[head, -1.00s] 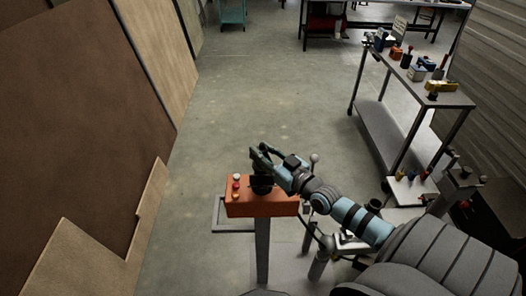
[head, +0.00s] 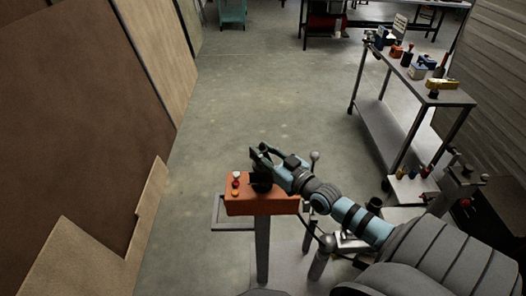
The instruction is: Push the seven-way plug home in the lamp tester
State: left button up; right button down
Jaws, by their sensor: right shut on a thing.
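The lamp tester is an orange box (head: 262,208) on a grey post, low in the middle of the head view. Small red and white knobs or lamps (head: 236,181) sit on its top left. My right gripper (head: 262,160) reaches in from the right and is over the box top, shut on the dark plug (head: 261,183). The plug is at the top of the box; the gripper partly hides it, and I cannot tell how deep it sits. My left gripper is not in view.
A metal trolley (head: 455,99) with several tools stands at the right. Tall brown panels (head: 75,110) lean at the left. A workbench (head: 385,22) is at the back. The concrete floor (head: 270,100) beyond the tester is clear.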

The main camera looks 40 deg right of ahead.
jog(key=shift+f, duration=0.2)
jog(key=c, duration=1.2)
grip_release()
jog(key=shift+s, duration=0.1)
jog(key=s, duration=0.8)
jog(key=s+d, duration=0.1)
jog(key=s, duration=0.3)
jog(key=shift+w+a, duration=0.1)
